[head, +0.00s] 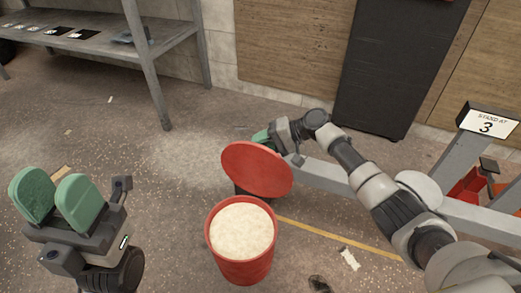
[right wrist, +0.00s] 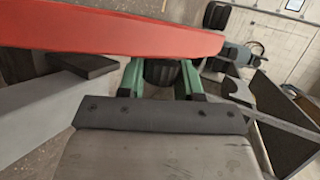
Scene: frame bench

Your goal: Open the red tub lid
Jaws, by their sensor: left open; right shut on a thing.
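The red tub (head: 243,262) stands on the floor in the head view, its top open and full of pale granular material. Its round red lid (head: 258,169) is raised and steeply tilted above the tub's far rim. My right gripper (head: 263,137) is behind the lid, partly hidden by it. In the right wrist view the lid (right wrist: 110,35) spans the top, and the green fingers (right wrist: 163,80) close around a dark ribbed piece beside it, apparently the lid's grip. My left gripper (head: 54,197) is open and empty, left of the tub.
A grey metal shelf (head: 155,52) stands at the back left. A dark cabinet (head: 392,70) stands against the wall. Grey beams and a sign reading 3 (head: 486,123) are at the right. The floor between my left gripper and the tub is clear.

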